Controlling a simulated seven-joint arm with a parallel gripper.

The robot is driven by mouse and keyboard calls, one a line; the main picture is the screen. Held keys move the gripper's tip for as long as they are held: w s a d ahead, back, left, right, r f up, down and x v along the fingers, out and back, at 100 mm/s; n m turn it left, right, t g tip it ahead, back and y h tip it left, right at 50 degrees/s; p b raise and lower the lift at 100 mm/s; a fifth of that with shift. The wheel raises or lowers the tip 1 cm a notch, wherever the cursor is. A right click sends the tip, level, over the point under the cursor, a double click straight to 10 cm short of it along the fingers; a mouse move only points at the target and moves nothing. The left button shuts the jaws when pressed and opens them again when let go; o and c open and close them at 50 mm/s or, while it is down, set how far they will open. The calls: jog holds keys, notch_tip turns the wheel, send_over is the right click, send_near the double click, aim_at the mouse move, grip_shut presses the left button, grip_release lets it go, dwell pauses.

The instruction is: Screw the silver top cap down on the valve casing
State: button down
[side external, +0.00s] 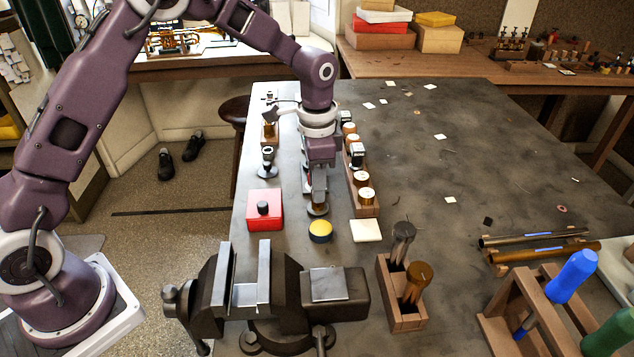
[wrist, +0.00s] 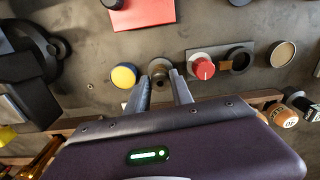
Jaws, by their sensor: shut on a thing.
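My gripper (side external: 318,203) points straight down over the bench and is shut on a small round metal piece (wrist: 160,69), which I take to be the silver top cap. Its colour looks dull brown-grey in the wrist view, where it sits between the two fingertips (wrist: 161,88). The fingers hide most of the casing, and I cannot tell how cap and casing meet.
A yellow-and-blue disc (side external: 320,231) lies close in front, with a red box (side external: 264,222) to the left. A red knob (wrist: 203,69) stands close by. A vise (side external: 262,290) fills the front.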

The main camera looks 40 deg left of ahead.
jog(key=m, duration=0.3)
jog(key=shift+m, duration=0.4)
jog(key=m, duration=0.4)
jog(key=c, duration=0.9)
grip_release()
